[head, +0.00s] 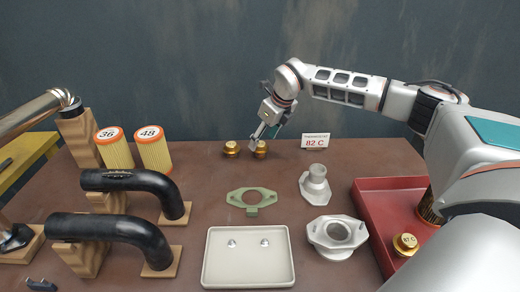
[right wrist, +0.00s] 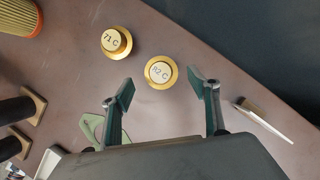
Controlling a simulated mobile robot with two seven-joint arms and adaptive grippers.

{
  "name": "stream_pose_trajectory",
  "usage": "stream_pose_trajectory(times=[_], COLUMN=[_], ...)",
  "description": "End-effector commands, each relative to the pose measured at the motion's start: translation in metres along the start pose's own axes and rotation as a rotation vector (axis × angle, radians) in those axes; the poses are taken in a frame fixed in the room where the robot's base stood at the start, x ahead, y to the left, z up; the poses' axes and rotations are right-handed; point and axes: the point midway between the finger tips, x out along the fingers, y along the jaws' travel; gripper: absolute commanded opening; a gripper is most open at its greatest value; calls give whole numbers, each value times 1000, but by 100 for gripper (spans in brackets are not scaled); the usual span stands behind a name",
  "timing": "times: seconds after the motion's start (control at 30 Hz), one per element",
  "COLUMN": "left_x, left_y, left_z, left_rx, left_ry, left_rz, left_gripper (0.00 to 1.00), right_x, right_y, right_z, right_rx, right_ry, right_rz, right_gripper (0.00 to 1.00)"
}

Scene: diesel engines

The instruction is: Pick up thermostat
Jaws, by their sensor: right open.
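Two brass thermostats stand side by side at the back of the table. The 82 C thermostat (head: 260,150) is partly hidden by my right gripper (head: 266,135) in the head view. In the right wrist view the 82 C thermostat (right wrist: 160,72) lies just beyond the fingertips, between their lines. The 71 C thermostat (head: 231,148) is to its left, and also shows in the right wrist view (right wrist: 116,41). My right gripper (right wrist: 161,88) is open and empty, pointing down at the 82 C one. A small dark part at the lower left edge may be my left gripper (head: 41,285).
A sign reading "THERMOSTAT 82 C" (head: 315,141) stands right of the thermostats. A green gasket (head: 251,199), grey housings (head: 337,236) and a pale tray (head: 248,280) are in front. A red tray (head: 372,208) holds another brass thermostat (head: 405,243). Black hoses (head: 110,228) and filters (head: 153,150) stand left.

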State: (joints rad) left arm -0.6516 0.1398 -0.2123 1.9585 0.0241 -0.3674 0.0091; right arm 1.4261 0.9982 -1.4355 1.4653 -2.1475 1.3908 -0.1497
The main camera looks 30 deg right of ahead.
Motion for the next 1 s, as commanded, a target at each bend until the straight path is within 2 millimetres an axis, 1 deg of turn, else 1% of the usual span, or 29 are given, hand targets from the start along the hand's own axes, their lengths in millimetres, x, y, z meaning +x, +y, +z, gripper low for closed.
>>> stream_pose_trajectory(times=[0.07,0.2,0.3,0.43,0.63,0.67,0.7,0.77,0.8,0.83,1.0], left_x=[0,1,1,2,2,2,2,2,2,2,2], left_y=[0,0,1,0,-1,-1,-1,-1,-1,-1,-1], left_z=[3,3,4,2,-2,-3,-3,-3,-3,-3,-3], left_rx=[0,0,0,0,0,0,0,1,1,1,0], left_ry=[-5,-5,-4,0,7,8,8,8,8,8,8], left_rz=[1,1,1,0,-1,-1,-1,-2,-2,-1,-1], left_gripper=[44,44,44,44,44,44,44,44,44,44,44], right_x=[9,30,42,50,50,50,50,50,50,50,50], right_y=[0,0,0,0,0,0,0,0,0,0,0], right_z=[0,-2,-1,-1,-1,-1,-1,-1,-1,-1,-1], right_rx=[-1,0,0,0,0,0,0,0,0,0,0], right_ry=[0,2,0,-1,-2,-1,-1,-2,-2,-1,-2], right_rz=[0,0,0,0,0,0,0,0,0,0,0], right_gripper=[60,60,60,60,60,58,47,32,21,20,19])
